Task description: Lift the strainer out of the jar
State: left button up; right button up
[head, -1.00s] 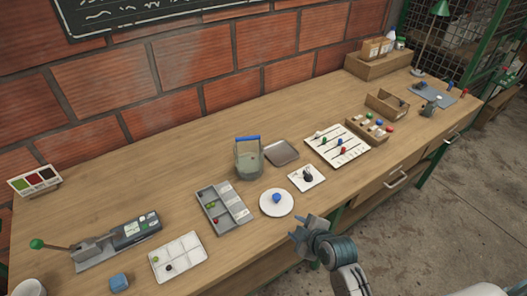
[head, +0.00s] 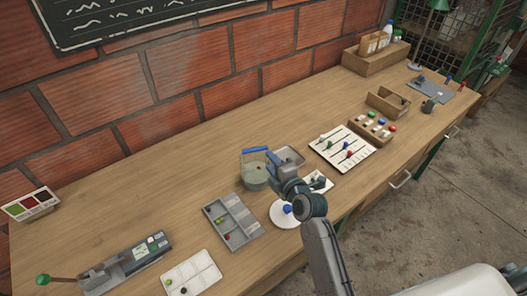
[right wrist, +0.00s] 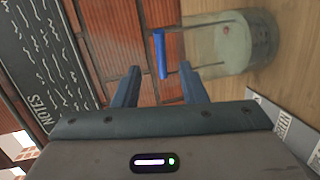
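The jar (head: 253,180) is a greenish see-through vessel standing on the bench. The strainer's blue bar handle (head: 255,150) stands above its rim on thin wire sides; the rest of the strainer sits inside the jar. My right gripper (head: 271,166) is just right of the handle and jar in the head view. In the right wrist view its two fingers (right wrist: 160,86) are open and empty, with the blue handle (right wrist: 160,54) ahead, lined up with the gap between them. The jar (right wrist: 237,43) shows to the right there. My left gripper is not in view.
A grey metal tray (head: 290,155) is behind my right gripper. A grey compartment tray (head: 239,222) lies in front of the jar, and a round white plate (head: 282,218) is under my right arm. The bench behind the jar, towards the brick wall, is clear.

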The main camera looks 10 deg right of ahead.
aim_at(258, 149)
jog(key=p+x, duration=0.2)
jog(key=x, duration=0.6)
jog(key=shift+w+a+p, duration=0.1)
jog(key=shift+w+p, duration=0.25)
jog(key=shift+w+f, duration=0.15)
jog(key=shift+w, duration=0.05)
jog(key=shift+a, duration=0.1)
